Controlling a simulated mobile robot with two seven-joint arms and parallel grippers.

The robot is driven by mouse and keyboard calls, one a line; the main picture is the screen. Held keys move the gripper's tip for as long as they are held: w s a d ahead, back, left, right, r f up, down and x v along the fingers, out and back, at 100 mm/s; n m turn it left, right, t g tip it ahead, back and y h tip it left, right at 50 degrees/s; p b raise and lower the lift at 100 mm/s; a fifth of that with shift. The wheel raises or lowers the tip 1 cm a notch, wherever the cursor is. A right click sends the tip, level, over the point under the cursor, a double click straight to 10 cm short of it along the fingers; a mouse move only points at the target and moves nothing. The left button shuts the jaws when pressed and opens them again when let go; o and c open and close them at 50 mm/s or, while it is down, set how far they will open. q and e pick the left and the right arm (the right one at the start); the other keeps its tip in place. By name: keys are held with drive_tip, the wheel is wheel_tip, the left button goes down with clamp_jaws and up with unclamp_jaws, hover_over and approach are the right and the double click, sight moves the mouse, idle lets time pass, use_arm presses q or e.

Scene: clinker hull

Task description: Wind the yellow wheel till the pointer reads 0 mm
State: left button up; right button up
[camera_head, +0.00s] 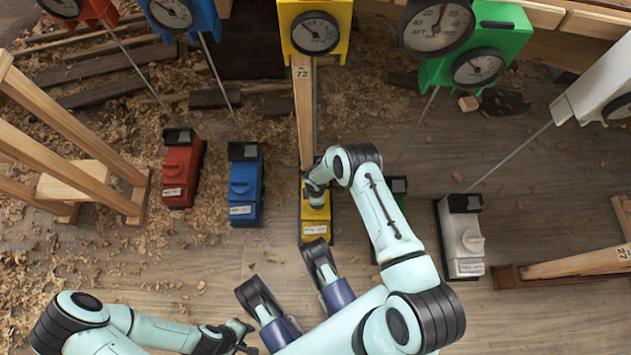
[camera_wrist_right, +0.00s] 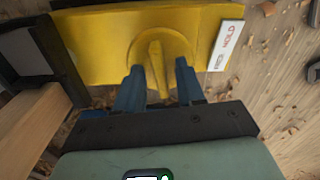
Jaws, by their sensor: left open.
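The yellow jack box (camera_head: 315,223) stands on the floor, partly hidden under my right arm. Its yellow wheel (camera_wrist_right: 157,65), a round boss with a raised bar, faces my right wrist camera. My right gripper (camera_wrist_right: 160,67) has its two blue fingers on either side of the bar, with gaps showing, so it is open. In the head view its fingers are hidden. The yellow gauge (camera_head: 315,34) hangs above, its needle slanting up-left; its figures are too small to read. My left gripper (camera_head: 287,279) is open and empty, below the yellow box.
Red (camera_head: 182,170), blue (camera_head: 245,185) and white (camera_head: 461,235) boxes stand to either side, with rods running up to gauges. A green box is mostly hidden behind my right arm. A wooden post (camera_head: 303,110) stands above the yellow box. Wood shavings cover the left floor.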

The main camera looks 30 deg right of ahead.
drive_tip(key=shift+c, duration=0.3)
clamp_jaws()
drive_tip(key=shift+m, duration=0.4)
drive_tip(key=m, duration=0.4)
drive_tip(key=shift+m, duration=0.3)
drive_tip(key=m, duration=0.5)
drive_tip(key=shift+m, duration=0.3)
drive_tip(key=shift+o, duration=0.3)
unclamp_jaws()
